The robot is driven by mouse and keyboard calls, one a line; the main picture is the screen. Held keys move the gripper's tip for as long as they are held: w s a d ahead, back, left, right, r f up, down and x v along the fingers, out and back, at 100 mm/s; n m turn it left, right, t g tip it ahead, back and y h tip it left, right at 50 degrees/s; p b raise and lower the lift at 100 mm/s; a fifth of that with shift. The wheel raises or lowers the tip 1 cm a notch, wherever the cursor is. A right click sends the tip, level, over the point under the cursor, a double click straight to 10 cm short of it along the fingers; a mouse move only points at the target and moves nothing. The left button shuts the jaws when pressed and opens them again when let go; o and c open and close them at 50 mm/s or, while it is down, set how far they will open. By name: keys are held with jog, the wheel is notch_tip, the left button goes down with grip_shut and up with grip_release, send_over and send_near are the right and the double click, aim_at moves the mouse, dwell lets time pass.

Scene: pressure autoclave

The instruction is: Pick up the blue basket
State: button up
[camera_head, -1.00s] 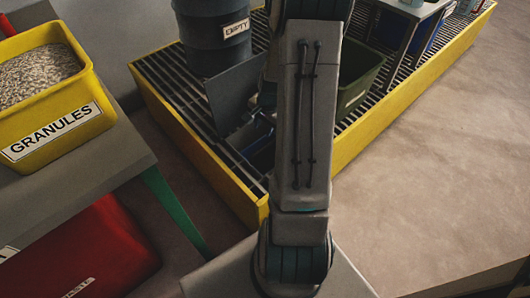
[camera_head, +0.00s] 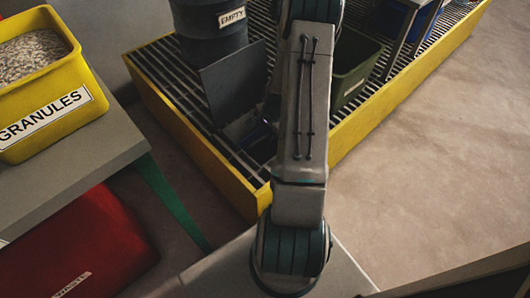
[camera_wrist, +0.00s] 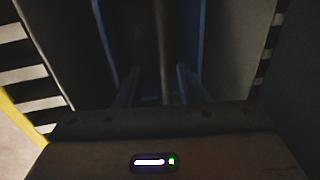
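The blue basket (camera_head: 262,142) is mostly hidden behind my arm in the head view. Its visible part sits low on the dark grating, beside an upright grey panel. In the dark wrist view, blue edges of the basket (camera_wrist: 203,40) show on both sides of a thin bar (camera_wrist: 163,50), which looks like its handle. My gripper (camera_wrist: 158,85) reaches down over it with its two fingers apart. The bar runs between the fingers, with visible gaps to each. My gripper is hidden in the head view.
A grey drum (camera_head: 208,28) labelled EMPTY and the grey panel (camera_head: 232,85) stand close to the basket. A green bin (camera_head: 352,68) is right of my arm. A yellow rim (camera_head: 195,150) borders the grating. A yellow GRANULES bin (camera_head: 70,108) sits on a table at left.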

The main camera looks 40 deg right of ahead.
aim_at(264, 136)
jog(key=f+b, duration=0.1)
jog(key=f, duration=0.1)
jog(key=w+f+b, duration=0.1)
jog(key=f, duration=0.1)
jog(key=shift+w+a+f, duration=0.2)
jog(key=shift+f, duration=0.2)
jog(key=shift+r, duration=0.1)
grip_shut()
